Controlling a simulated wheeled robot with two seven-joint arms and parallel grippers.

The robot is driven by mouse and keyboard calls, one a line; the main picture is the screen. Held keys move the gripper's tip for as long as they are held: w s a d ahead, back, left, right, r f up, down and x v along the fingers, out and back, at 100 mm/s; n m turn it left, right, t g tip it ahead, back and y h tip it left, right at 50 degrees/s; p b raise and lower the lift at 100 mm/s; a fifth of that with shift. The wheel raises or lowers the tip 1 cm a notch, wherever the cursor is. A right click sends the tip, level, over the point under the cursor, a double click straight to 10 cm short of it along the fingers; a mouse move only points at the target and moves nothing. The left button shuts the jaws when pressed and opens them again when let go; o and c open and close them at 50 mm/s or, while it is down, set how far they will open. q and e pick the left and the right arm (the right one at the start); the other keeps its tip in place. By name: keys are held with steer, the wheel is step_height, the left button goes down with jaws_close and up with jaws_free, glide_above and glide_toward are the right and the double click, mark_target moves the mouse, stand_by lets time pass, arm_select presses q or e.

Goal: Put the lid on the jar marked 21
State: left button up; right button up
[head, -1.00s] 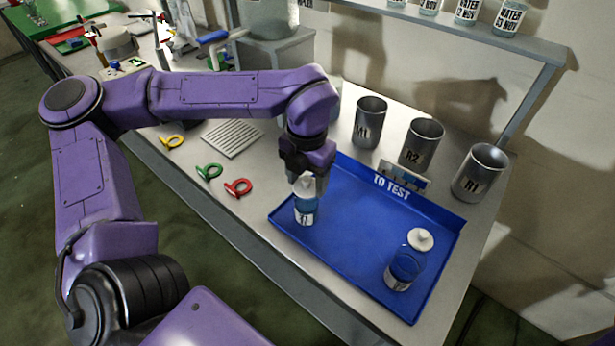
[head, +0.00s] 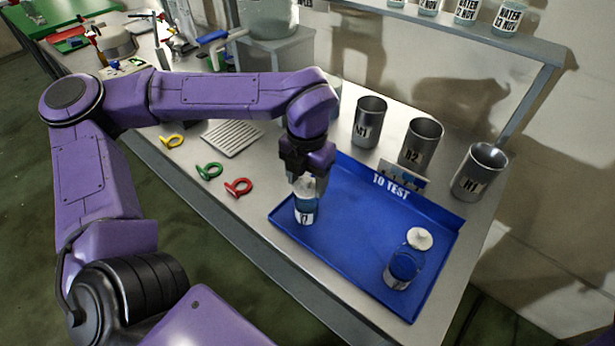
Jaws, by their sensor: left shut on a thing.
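My left gripper (head: 304,180) points down over the left part of the blue tray (head: 345,260) marked TO TEST. It is shut on a white lid (head: 308,186), partly hidden by the fingers. The lid is at the mouth of a glass jar (head: 305,208) with blue contents and a white label; I cannot tell whether it is seated. The label's number is too small to read surely. A second jar (head: 401,270) with blue contents stands at the tray's right side, a white lid (head: 419,238) at its top or just behind it. My right gripper is out of view.
The middle of the tray is clear.

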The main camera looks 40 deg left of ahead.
arm_select(q)
steer(key=shift+f, duration=0.35)
stand_by(0.6)
steer(key=o, duration=1.3)
step_height(320, 180, up, 7)
steer(key=p, duration=0.7)
